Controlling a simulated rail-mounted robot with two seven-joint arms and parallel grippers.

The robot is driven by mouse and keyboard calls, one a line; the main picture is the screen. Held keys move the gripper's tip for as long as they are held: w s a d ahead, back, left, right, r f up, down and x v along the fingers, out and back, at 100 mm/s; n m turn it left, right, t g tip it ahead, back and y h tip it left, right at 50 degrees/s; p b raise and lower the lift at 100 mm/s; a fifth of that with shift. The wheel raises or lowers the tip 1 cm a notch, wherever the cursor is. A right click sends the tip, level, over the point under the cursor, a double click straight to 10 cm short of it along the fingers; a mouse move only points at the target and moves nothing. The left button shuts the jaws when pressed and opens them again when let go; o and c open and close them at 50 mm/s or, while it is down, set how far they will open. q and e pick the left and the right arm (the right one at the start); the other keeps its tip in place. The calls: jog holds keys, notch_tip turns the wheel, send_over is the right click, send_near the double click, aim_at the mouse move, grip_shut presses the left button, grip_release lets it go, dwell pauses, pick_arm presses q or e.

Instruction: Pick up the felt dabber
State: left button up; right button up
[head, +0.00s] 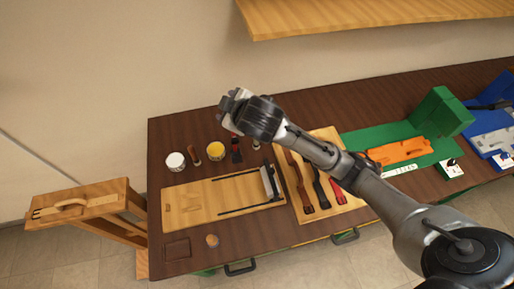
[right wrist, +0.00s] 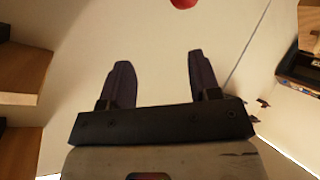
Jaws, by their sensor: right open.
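A small upright tool with a brown handle and pale end (head: 195,156) stands on the dark table (head: 160,218) between a white pot (head: 175,161) and a yellow-topped pot (head: 215,149). It may be the felt dabber, but it is too small to be sure. A dark brush-like tool with red on it (head: 236,152) and another small piece (head: 256,145) stand to its right. My right gripper (head: 228,100) is above the table's back edge, up and right of these tools. In the right wrist view its fingers (right wrist: 161,75) are apart with nothing between them.
A wooden board with a metal bracket (head: 185,203) lies in front of the pots. A wooden tray (head: 348,203) holds several strap-like pieces. A green mat and block (head: 440,112) stand to the right. A shelf (head: 370,15) hangs above. The table's front-left area is mostly clear.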

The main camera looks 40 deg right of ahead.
jog(key=w+d+m+g+h, duration=0.1)
jog(key=w+d+g, duration=0.1)
jog(key=w+d, duration=0.25)
jog(key=d+f+m+g, duration=0.2)
jog(key=f+m, duration=0.2)
jog(key=f, duration=0.3)
jog(key=d+f+m+g+y, duration=0.1)
jog(key=d+f+m+g, duration=0.1)
jog(key=f, duration=0.5)
jog(key=s+d+f+m+g, duration=0.1)
jog(key=d+f+m+g, duration=0.2)
jog(key=f+m, duration=0.3)
jog(key=shift+f+m+g, duration=0.4)
jog(key=shift+f+g, duration=0.2)
jog(key=shift+f, duration=0.2)
jog(key=shift+w+d+f+p, duration=0.1)
jog(key=shift+w+d+f, duration=0.05)
jog(key=shift+f, duration=0.85)
jog(key=shift+w+d+f+p, duration=0.1)
jog(key=shift+f+p, duration=0.05)
jog(key=shift+f, duration=0.9)
jog(key=shift+w+d+f+p, duration=0.1)
jog(key=shift+w+d+f, duration=0.05)
jog(key=shift+f, duration=0.85)
jog(key=c, duration=1)
jog(key=shift+r, duration=5.1)
